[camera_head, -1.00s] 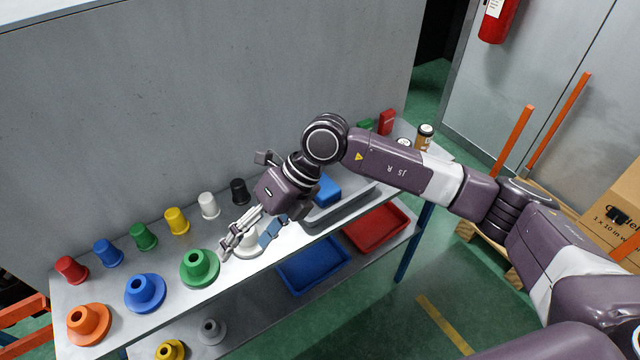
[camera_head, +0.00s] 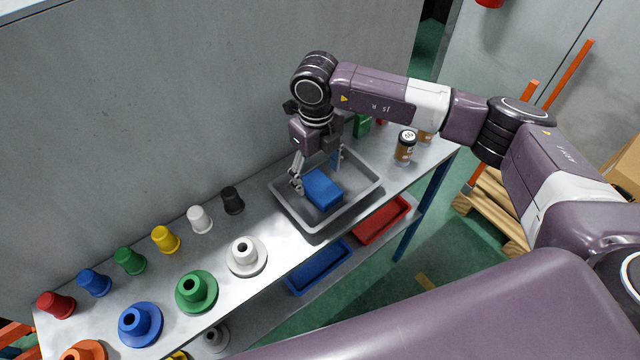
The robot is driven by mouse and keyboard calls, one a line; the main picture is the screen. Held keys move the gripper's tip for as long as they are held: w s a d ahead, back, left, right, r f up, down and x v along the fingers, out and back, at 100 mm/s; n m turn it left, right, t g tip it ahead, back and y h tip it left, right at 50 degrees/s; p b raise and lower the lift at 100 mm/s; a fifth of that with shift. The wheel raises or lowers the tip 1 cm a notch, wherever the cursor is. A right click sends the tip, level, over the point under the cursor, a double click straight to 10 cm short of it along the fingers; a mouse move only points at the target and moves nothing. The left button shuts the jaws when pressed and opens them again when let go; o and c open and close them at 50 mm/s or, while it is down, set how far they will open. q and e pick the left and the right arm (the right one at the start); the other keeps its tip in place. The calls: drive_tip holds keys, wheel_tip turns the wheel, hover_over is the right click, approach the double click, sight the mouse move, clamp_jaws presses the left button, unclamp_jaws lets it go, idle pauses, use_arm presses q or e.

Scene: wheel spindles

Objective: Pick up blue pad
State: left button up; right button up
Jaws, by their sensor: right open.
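The blue pad (camera_head: 322,189) is a small blue block lying in a grey tray (camera_head: 357,206) on the upper shelf. My right gripper (camera_head: 318,174) is over the tray, pointing down. Its fingers are spread open, one at the left of the pad and one behind it at the right. The gripper is empty, and I cannot tell whether a finger touches the pad. My left gripper is not in view.
Several coloured cups and flanged spindles, such as a white spindle (camera_head: 246,257), stand left of the tray. A brown jar (camera_head: 405,146) stands to its right. A red bin (camera_head: 382,220) and a blue bin (camera_head: 319,267) are on the lower shelf. A grey wall stands behind.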

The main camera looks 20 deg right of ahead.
sight(318, 183)
wheel_tip(318, 183, down, 3)
drive_tip(key=shift+r+p, duration=0.15)
drive_tip(key=shift+p, duration=0.45)
drive_tip(key=shift+w+d+f, duration=0.1)
drive_tip(key=shift+w+f, duration=0.05)
drive_tip(key=shift+f, duration=0.65)
drive_tip(key=c, duration=1)
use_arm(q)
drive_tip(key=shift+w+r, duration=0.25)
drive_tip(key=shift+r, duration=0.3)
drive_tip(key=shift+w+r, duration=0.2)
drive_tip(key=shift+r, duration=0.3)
